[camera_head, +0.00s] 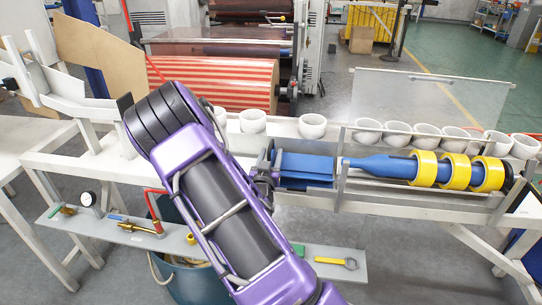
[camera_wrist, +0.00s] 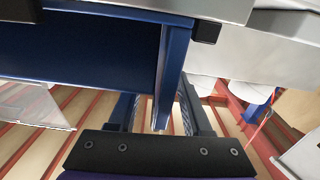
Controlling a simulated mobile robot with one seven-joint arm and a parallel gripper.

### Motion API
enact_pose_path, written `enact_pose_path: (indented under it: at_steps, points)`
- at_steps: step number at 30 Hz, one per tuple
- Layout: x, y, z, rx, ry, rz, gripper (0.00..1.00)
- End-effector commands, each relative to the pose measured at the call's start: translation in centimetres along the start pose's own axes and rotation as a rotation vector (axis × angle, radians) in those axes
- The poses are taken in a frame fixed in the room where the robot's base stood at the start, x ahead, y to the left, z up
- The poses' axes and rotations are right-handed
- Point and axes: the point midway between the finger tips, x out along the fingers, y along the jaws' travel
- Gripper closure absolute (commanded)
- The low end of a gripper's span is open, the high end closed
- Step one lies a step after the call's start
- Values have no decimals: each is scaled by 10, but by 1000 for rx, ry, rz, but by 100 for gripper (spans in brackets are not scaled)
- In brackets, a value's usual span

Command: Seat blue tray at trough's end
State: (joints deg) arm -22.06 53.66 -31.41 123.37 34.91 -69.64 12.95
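The blue tray (camera_head: 305,167) sits in the left part of the pale metal trough (camera_head: 420,200), left of a blue tapered spindle (camera_head: 378,165). In the wrist view its broad blue side (camera_wrist: 80,55) fills the upper left. My gripper (camera_head: 268,178) is at the tray's left end, partly hidden by my purple arm. In the wrist view my gripper (camera_wrist: 158,112) has its fingers apart, with a narrow blue upright edge of the tray between them. A gap shows beside that edge. Whether the tray rests fully on the trough floor is hidden.
Several yellow tape rolls (camera_head: 455,172) sit on the spindle. White bowls (camera_head: 312,126) line the back of the bench. A clear panel (camera_head: 430,100) stands behind. A lower shelf (camera_head: 130,232) holds tools, and a blue bin (camera_head: 190,280) stands below. A striped roll (camera_head: 215,82) lies behind.

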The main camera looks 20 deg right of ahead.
Motion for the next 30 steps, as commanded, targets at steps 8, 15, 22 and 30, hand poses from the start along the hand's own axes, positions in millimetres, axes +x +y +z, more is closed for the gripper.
enact_pose_path:
  at_steps: [8, 15, 22, 30]
  points:
    - [-6, -1, 1, 1, -3, -1, 51]
    - [-49, -1, 1, -1, -4, -3, 51]
    - [-107, -1, 1, -1, -4, -4, 51]
    - [-158, -1, -1, 0, -2, -3, 51]
